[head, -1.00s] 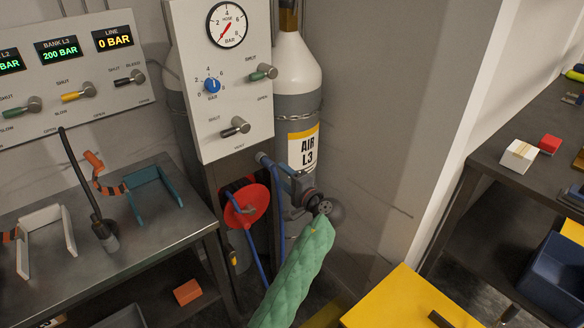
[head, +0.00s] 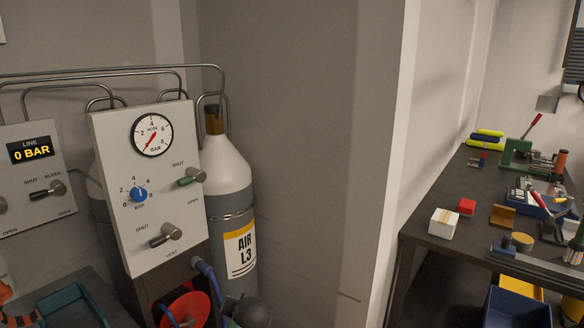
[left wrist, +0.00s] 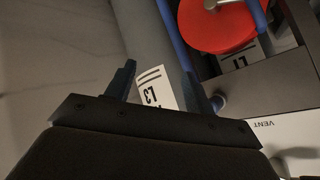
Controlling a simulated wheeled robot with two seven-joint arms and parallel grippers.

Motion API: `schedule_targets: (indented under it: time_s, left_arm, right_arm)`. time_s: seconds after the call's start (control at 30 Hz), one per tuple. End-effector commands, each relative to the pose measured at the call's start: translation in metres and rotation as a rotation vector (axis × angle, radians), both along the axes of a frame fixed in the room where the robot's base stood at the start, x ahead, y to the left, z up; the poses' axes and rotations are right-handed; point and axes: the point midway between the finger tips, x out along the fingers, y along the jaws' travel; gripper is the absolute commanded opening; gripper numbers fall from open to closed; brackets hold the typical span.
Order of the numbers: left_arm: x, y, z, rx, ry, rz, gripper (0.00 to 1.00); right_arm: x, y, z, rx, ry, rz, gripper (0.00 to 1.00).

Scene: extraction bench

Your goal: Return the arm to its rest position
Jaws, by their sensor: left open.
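My left gripper (left wrist: 158,75) shows in the left wrist view with its two dark fingers apart. Nothing is visibly held between them. The label of the air cylinder (left wrist: 155,92) shows behind the gap, and I cannot tell the distance. My left gripper does not show in the head view. My right gripper is in neither current view.
The air cylinder (head: 228,175) stands behind the regulator panel (head: 115,150). A red reel (head: 188,310) with a blue hose is low beside it; the reel (left wrist: 215,25) also shows in the wrist view. A cluttered dark bench (head: 425,205) is at right.

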Motion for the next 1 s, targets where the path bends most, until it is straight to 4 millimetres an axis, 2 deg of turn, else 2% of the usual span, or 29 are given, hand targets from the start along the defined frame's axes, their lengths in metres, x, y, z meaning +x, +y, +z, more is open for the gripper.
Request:
schedule_targets:
  time_s: [0.03,0.1,0.4,0.6,0.9,1.0]
  left_arm:
    - [-0.020,-0.004,-0.015,-0.076,0.032,-0.018,0.54]
    - [-0.046,-0.010,-0.035,-0.179,0.077,-0.044,0.54]
    - [-0.159,-0.023,-0.101,-0.428,0.258,-0.120,0.54]
    - [-0.232,-0.019,-0.140,-0.492,0.359,-0.124,0.54]
    - [-0.345,0.000,-0.206,-0.485,0.532,-0.069,0.54]
    - [-0.378,0.002,-0.222,-0.483,0.583,-0.056,0.54]
  right_arm:
    - [0.000,0.000,0.000,0.000,0.000,0.000,0.36]
    - [0.000,0.000,0.000,0.000,0.001,0.000,0.36]
    - [0.000,0.000,0.000,0.000,0.001,-0.001,0.36]
    - [0.000,0.001,0.000,0.001,0.001,-0.002,0.36]
    - [0.000,0.001,0.000,0.002,0.002,-0.002,0.36]
    - [0.000,0.001,0.000,0.002,0.002,-0.002,0.36]
